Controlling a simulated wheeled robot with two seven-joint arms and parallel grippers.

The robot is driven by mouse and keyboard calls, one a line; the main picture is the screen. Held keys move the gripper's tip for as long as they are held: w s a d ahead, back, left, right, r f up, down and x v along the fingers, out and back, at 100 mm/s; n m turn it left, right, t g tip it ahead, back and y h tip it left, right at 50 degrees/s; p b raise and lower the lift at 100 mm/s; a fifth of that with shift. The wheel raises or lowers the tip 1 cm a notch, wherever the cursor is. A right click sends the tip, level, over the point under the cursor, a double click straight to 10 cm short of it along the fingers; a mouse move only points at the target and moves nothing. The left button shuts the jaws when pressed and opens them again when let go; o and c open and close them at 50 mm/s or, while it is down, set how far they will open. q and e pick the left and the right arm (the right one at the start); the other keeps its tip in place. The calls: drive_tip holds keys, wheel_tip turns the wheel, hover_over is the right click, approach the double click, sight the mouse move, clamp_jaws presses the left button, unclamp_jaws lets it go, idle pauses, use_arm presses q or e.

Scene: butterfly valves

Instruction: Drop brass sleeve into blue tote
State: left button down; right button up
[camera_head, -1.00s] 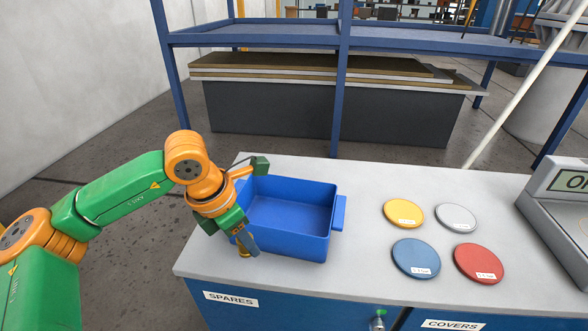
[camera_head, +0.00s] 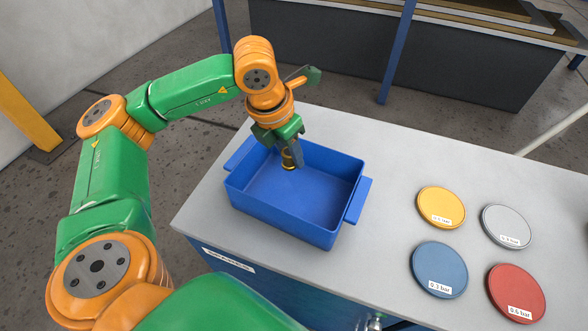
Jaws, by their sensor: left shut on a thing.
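The blue tote (camera_head: 297,205) stands on the grey worktop near its left end. It is an open box with a handle at each end, and its visible floor is bare. My left gripper (camera_head: 291,160) reaches in from the left and points down over the back part of the tote. It is shut on the small brass sleeve (camera_head: 287,159), which is partly covered by the fingers. The sleeve is over the tote's opening; I cannot tell exactly how high it is above the floor. My right gripper is not in view.
Yellow (camera_head: 441,206), grey (camera_head: 506,226), blue (camera_head: 439,269) and red (camera_head: 515,293) round covers lie on the worktop (camera_head: 385,160) to the right. Blue rack posts (camera_head: 397,50) stand behind the worktop. The surface between tote and covers is clear.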

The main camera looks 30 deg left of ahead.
use_arm(q)
drive_tip(key=shift+w+f, duration=0.2)
drive_tip(key=shift+c, duration=2.2)
unclamp_jaws()
drive_tip(key=shift+s+r, duration=0.15)
drive_tip(key=shift+s, duration=0.15)
drive_tip(key=shift+w, duration=0.1)
drive_tip(key=v, duration=0.6)
drive_tip(key=shift+r+b, duration=0.1)
drive_tip(key=shift+b, duration=0.25)
drive_tip(key=shift+r, duration=0.4)
